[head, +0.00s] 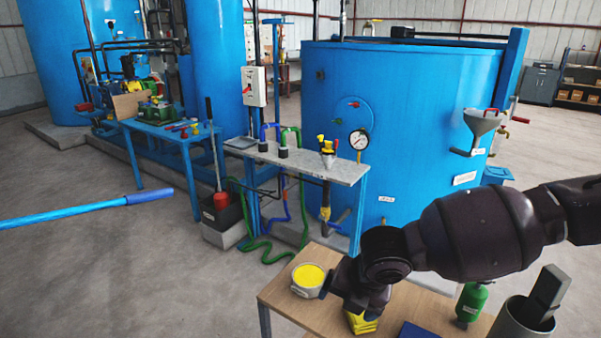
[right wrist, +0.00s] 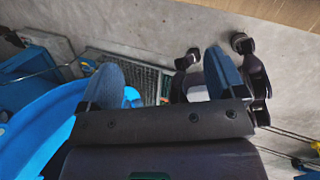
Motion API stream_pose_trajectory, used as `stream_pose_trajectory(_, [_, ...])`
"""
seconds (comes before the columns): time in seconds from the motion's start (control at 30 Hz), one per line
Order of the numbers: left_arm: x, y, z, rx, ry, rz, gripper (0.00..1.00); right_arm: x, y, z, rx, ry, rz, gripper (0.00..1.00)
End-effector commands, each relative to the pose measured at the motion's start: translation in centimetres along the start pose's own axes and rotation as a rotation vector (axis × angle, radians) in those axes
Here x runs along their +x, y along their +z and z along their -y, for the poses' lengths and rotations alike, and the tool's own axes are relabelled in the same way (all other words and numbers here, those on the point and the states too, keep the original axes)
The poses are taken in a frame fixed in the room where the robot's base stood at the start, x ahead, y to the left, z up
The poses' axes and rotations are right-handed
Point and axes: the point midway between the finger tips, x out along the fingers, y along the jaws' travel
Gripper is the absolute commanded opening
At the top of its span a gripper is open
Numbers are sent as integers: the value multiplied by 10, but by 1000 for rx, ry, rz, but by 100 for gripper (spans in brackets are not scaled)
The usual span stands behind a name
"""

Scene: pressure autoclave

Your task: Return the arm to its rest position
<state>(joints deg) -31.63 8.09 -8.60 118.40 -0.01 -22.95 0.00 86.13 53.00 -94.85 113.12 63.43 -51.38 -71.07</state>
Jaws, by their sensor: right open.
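My right arm (head: 470,235) comes in from the right in the head view, stretched over the near wooden table. Its wrist bends down beside a container of yellow material (head: 308,279), with a yellow object (head: 361,322) just below. The fingers are mostly hidden by the wrist there. In the right wrist view my right gripper (right wrist: 165,82) has its two blue-grey fingers spread wide with nothing between them. My left arm and gripper are not in view.
The wooden table (head: 281,290) also carries a green bottle (head: 471,302) and a grey cylinder (head: 518,322). Behind stands a large blue tank (head: 420,110) and a grey-topped bench (head: 300,165). A blue bar (head: 80,210) juts in from the left. Open floor lies at left.

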Motion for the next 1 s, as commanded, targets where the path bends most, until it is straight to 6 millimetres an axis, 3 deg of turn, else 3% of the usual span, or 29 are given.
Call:
stream_pose_trajectory(0.03, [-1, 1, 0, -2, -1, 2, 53, -6, 0, -23, 40, 73, 17, 89])
stream_pose_trajectory(0.1, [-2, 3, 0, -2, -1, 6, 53, -13, -3, -51, 107, 175, 24, 89])
stream_pose_trajectory(0.3, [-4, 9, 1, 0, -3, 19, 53, -28, -29, -121, 348, 488, -67, 89])
stream_pose_trajectory(0.5, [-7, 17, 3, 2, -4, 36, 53, -44, -48, -158, 595, 733, -215, 89])
stream_pose_trajectory(0.73, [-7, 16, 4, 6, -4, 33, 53, -58, -48, -167, 872, 943, -359, 89])
stream_pose_trajectory(1.0, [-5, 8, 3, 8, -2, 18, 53, -60, -29, -138, 1186, 1128, -450, 89])
